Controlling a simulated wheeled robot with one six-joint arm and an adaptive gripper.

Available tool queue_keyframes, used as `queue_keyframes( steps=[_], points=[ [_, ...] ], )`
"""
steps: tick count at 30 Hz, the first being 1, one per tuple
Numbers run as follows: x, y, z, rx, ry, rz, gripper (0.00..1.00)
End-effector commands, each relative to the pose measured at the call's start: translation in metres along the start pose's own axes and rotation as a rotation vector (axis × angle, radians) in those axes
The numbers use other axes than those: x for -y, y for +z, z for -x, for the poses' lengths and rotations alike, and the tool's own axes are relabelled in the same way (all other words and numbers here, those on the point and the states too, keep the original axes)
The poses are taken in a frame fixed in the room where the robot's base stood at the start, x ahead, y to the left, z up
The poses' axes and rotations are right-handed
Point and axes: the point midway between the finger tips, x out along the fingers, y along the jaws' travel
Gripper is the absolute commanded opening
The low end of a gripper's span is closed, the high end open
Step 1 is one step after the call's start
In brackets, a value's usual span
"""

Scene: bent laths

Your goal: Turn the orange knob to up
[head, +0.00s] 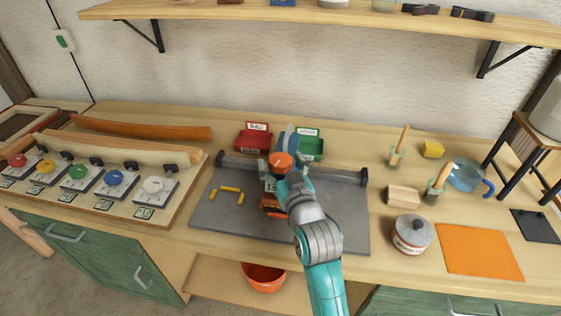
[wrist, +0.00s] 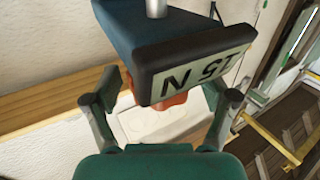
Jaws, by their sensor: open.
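In the wrist view an orange part (wrist: 168,101), which may be the orange knob, shows below a dark block with a label (wrist: 200,72). The block hides most of it, so which way it points cannot be told. My gripper (wrist: 168,92) is open, with one finger on each side of the orange part. Contact cannot be told. In the head view a round orange piece (head: 281,160) shows at the end of my arm, above the grey mat (head: 230,215). Whether it is the same part is unclear, and my gripper's fingers are hard to make out there.
A panel at left carries red (head: 17,160), yellow (head: 46,166), green, blue (head: 115,177) and white knobs. Red (head: 253,140) and green (head: 310,147) bins stand behind the mat. A can (head: 412,235), wooden block (head: 403,196) and orange sheet (head: 478,251) lie at right.

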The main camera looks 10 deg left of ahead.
Motion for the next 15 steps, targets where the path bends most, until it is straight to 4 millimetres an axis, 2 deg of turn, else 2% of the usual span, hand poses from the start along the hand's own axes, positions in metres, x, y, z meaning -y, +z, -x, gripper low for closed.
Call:
queue_keyframes(
  steps=[9, 11, 15],
  points=[
    [0.0001, 0.0001, -0.003, 0.0, 0.0, 0.0, 0.85],
    [0.0001, 0.0001, -0.0029, 0.0, 0.0, 0.0, 0.72],
    [0.0001, 0.0001, -0.0028, 0.0, 0.0, 0.0, 0.37]
  ],
)
